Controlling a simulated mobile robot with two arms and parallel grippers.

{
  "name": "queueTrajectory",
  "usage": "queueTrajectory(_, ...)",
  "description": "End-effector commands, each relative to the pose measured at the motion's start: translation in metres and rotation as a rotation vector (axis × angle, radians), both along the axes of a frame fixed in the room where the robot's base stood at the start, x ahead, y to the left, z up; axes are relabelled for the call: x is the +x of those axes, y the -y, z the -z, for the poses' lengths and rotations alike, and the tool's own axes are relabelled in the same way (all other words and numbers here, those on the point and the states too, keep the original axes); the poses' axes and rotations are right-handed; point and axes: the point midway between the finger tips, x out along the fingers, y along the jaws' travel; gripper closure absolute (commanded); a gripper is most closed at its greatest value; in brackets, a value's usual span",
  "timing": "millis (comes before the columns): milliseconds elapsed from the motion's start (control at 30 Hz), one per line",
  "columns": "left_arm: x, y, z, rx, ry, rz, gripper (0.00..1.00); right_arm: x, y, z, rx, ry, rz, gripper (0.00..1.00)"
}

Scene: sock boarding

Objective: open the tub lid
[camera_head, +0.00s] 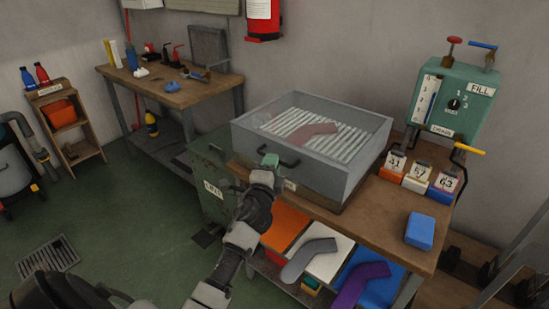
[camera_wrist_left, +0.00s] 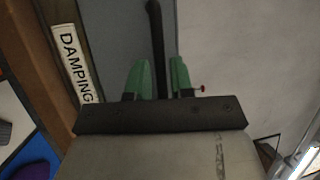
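The grey tub (camera_head: 293,173) stands on the wooden bench, with its clear lid (camera_head: 345,108) down over a slatted rack. A pinkish-brown sock-shaped piece (camera_head: 312,131) lies on the rack under the lid. A black bar handle (camera_head: 289,163) is on the tub's front side, and it also shows in the left wrist view (camera_wrist_left: 157,35). My left gripper (camera_head: 271,160) is at the left part of the handle. In the left wrist view its green fingers (camera_wrist_left: 160,72) are close together on either side of the bar. My right gripper is not in view.
A green control box (camera_head: 455,95) with a yellow-ended lever stands right of the tub. Numbered tags (camera_head: 418,175) and a blue block (camera_head: 420,230) sit on the bench (camera_head: 375,225). Below are coloured trays with grey (camera_head: 308,257) and purple (camera_head: 360,284) sock shapes.

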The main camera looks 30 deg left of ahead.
Motion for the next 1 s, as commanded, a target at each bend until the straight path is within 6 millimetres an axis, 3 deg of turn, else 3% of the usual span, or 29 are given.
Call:
queueTrajectory(200, 0.019, -0.006, -0.003, -0.001, -0.001, 0.0, 0.78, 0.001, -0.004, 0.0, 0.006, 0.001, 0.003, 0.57)
queueTrajectory(500, 0.021, -0.007, -0.003, -0.001, -0.001, 0.0, 0.78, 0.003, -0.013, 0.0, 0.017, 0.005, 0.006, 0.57)
queueTrajectory(667, 0.021, -0.007, -0.003, -0.001, -0.001, 0.0, 1.0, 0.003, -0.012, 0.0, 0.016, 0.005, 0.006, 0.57)
queueTrajectory(1000, 0.021, -0.007, -0.005, -0.001, -0.004, 0.0, 1.0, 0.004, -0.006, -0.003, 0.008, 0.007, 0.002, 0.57)
